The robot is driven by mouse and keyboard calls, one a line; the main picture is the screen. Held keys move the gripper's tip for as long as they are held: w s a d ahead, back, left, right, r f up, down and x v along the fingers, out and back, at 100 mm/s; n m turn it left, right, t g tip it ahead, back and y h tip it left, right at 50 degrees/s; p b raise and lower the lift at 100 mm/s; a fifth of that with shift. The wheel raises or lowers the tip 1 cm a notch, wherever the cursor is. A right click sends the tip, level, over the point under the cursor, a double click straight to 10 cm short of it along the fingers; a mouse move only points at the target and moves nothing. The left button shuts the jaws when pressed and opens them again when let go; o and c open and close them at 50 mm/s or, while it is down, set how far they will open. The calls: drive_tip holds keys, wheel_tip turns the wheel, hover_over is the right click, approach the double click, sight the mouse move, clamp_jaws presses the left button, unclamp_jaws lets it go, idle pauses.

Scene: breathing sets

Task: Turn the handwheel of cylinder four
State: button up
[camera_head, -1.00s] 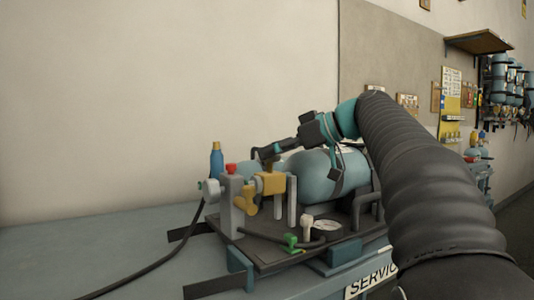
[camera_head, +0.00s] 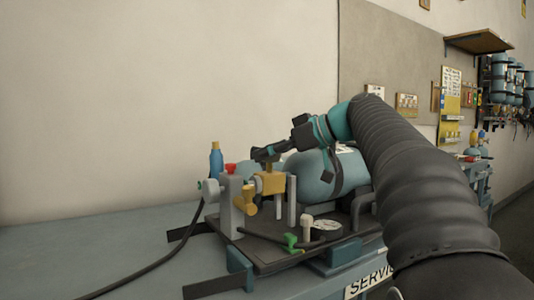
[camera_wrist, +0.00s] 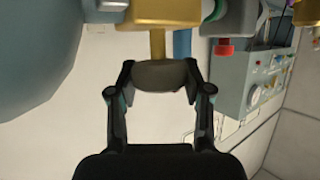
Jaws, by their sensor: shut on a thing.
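The teal cylinder (camera_head: 315,175) lies on its side in a dark cradle on the bench. Its brass valve (camera_head: 270,182) is at the cylinder's left end. In the wrist view the cylinder (camera_wrist: 35,50) fills the left side, and a dark rounded handwheel (camera_wrist: 160,76) sits on the end of the brass stem (camera_wrist: 157,43). My gripper (camera_wrist: 159,72) has one finger on each side of the handwheel and is shut on it. In the head view my gripper (camera_head: 267,154) is just above the brass valve, and the handwheel cannot be made out there.
A pressure gauge (camera_head: 327,227) and green lever (camera_head: 291,241) are in front. A blue bottle (camera_head: 216,160) stands behind. A black hose (camera_head: 150,267) crosses the otherwise bare left bench.

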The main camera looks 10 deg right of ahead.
drive_tip(key=shift+s+m+t+h+b, duration=0.1)
drive_tip(key=shift+m+t+h+b, duration=0.35)
drive_tip(key=shift+h+b, duration=0.2)
idle(0.4)
drive_tip(key=shift+f+m+t+h+b, duration=0.15)
drive_tip(key=shift+m+t+h+b, duration=0.5)
drive_tip(key=shift+m+b, duration=0.25)
drive_tip(key=shift+m+t+h, duration=0.6)
drive_tip(key=shift+m+h, duration=0.2)
drive_tip(key=shift+m, duration=0.05)
drive_tip(key=m+h, duration=0.1)
drive_tip(key=m+t+h, duration=0.1)
drive_tip(key=m+h, duration=0.1)
drive_tip(key=m+h+p, duration=0.1)
drive_tip(key=h, duration=0.1)
drive_tip(key=shift+r+m+t, duration=0.3)
drive_tip(key=shift+m+h+p, duration=0.35)
drive_tip(key=shift+m+h, duration=1.05)
drive_tip(key=shift+h, duration=0.2)
drive_tip(key=shift+f+m+h, duration=0.1)
drive_tip(key=shift+m+h, duration=0.3)
drive_tip(key=shift+h, duration=0.1)
drive_tip(key=o, duration=1.2)
drive_tip(key=shift+c, duration=0.2)
